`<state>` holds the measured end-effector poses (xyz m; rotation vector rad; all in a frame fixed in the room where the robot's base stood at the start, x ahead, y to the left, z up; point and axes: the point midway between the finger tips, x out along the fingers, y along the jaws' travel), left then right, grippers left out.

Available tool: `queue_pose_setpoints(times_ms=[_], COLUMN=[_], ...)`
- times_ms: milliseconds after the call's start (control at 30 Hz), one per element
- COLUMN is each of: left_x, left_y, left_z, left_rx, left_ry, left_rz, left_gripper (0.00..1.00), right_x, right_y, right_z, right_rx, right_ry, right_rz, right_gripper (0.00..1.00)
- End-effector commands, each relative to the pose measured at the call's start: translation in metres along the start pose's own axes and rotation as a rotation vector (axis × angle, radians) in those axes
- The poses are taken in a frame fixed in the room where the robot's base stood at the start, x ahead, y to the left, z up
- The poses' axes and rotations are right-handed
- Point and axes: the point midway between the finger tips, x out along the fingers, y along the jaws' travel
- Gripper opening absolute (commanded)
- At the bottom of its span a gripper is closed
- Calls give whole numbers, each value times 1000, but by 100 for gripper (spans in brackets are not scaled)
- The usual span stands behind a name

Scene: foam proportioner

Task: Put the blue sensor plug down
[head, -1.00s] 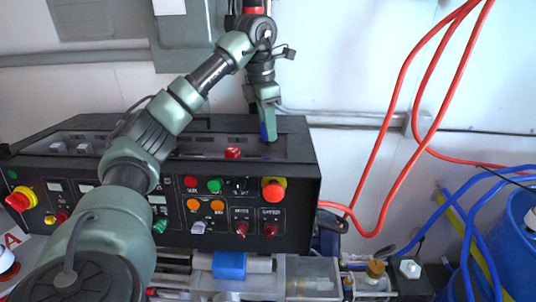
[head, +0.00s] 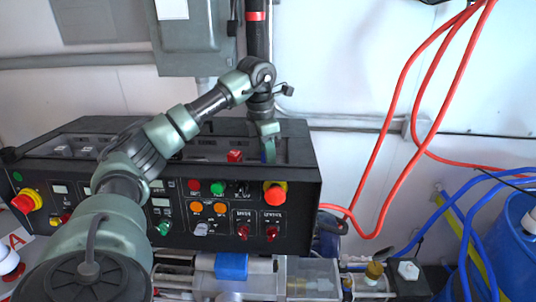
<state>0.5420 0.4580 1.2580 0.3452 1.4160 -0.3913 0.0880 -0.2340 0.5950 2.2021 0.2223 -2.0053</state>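My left gripper (head: 268,148) points down into the recessed top of the black control box, at its right end. A small bit of blue, the blue sensor plug (head: 269,153), shows between its fingers, and the fingers appear shut on it. The plug's lower end is hidden by the front edge of the recess, so I cannot tell whether it touches the surface below. My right gripper is not in view.
The black control box (head: 190,245) has a red block (head: 234,156) in its recess, left of my gripper. A red emergency knob (head: 274,194) sits on its front. Red hoses (head: 392,120) hang at right, near a blue barrel (head: 515,245).

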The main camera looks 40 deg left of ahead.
Motion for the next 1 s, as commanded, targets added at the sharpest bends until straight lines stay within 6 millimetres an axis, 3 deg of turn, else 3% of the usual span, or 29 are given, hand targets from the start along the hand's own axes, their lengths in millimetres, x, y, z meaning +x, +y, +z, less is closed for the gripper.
queue_pose_setpoints(times_ms=[33,67,367,533,867,1000], left_x=[0,0,-1,-11,-80,-105], left_y=[0,0,0,0,0,1], left_z=[0,0,0,1,1,0], left_rx=[0,0,0,0,0,-1], left_ry=[0,0,0,-4,-7,-3], left_rz=[0,0,0,2,3,3], left_gripper=[42,50,50,50,50,50], right_x=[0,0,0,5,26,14], right_y=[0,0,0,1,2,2], right_z=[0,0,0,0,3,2], right_rx=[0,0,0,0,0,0], right_ry=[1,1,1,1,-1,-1], right_rz=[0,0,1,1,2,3], right_gripper=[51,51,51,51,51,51])
